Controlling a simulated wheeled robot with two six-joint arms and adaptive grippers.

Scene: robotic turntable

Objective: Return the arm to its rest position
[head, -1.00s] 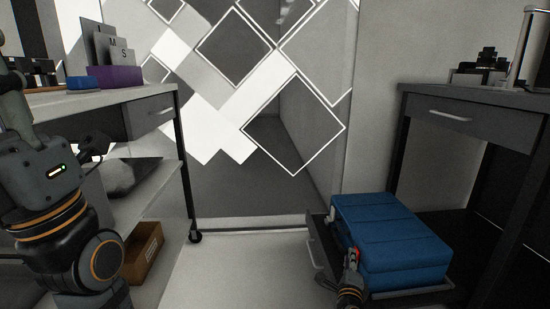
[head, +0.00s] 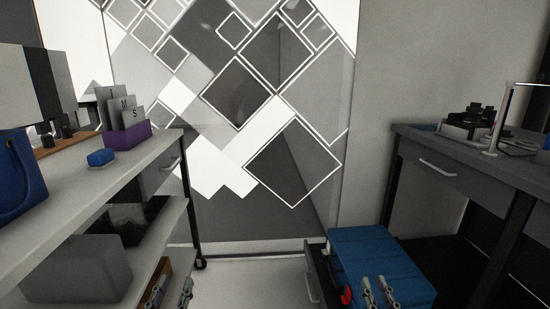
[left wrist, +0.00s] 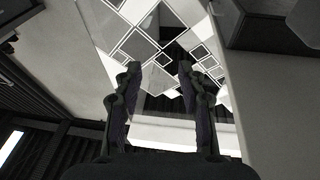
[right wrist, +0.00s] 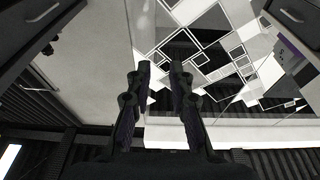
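My left gripper (head: 171,289) shows at the bottom edge of the head view, just right of the left shelf unit. In the left wrist view its fingers (left wrist: 160,75) stand well apart with nothing between them. My right gripper (head: 377,289) shows at the bottom of the head view, in front of the blue padded case (head: 380,255). In the right wrist view its fingers (right wrist: 160,70) are apart and empty, with a narrower gap than on the left. Both grippers point forward, and most of both arms is out of the head view.
A shelf unit (head: 100,190) on the left carries a blue bag (head: 20,175), a purple file holder (head: 127,136) and a small blue block (head: 101,158). A grey desk (head: 465,165) stands right. The blue case lies on a low tray or drawer. Clear floor (head: 245,278) lies between.

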